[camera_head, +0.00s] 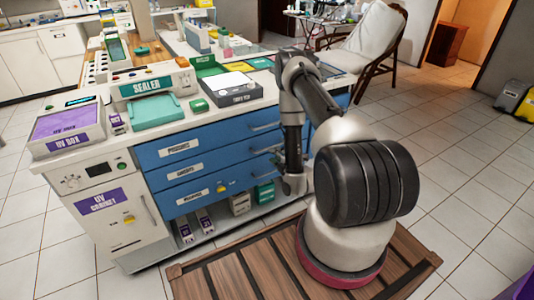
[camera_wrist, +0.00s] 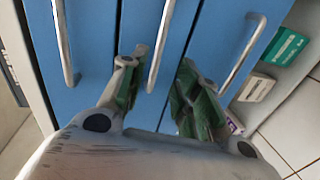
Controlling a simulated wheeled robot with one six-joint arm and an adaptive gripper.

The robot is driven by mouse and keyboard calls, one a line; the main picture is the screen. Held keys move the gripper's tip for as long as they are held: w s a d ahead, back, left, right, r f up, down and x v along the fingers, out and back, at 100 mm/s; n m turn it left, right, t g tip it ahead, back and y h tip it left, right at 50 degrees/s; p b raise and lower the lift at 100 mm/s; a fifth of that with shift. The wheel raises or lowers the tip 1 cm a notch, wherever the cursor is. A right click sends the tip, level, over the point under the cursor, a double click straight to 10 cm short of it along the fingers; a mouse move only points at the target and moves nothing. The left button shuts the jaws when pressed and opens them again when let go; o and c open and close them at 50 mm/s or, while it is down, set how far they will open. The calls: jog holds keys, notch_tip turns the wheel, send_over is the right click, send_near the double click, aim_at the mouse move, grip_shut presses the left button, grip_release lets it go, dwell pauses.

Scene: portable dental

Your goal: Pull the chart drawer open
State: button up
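The blue cabinet has three stacked drawers, all looking shut. Their white labels are too blurred to read surely, so I cannot tell which one is marked for charts. In the head view they are the top drawer (camera_head: 222,144), the middle drawer (camera_head: 222,165) and the bottom drawer (camera_head: 205,193). The wrist view is turned, so they stand side by side. My gripper (camera_wrist: 160,88) is open there, with one finger on each side of the end of the middle drawer's metal handle (camera_wrist: 161,42). Contact with it cannot be told.
The top drawer's handle (camera_wrist: 64,45) and the bottom drawer's handle (camera_wrist: 242,50) flank it in the wrist view. Teal and white boxes (camera_head: 264,192) stand on the open shelf below. A wooden floor mat (camera_head: 225,277) lies in front; tiled floor to the right is clear.

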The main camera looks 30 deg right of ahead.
aim_at(267, 149)
jog(key=shift+n, duration=0.3)
jog(key=x, duration=0.7)
jog(key=shift+w, duration=0.45)
grip_shut()
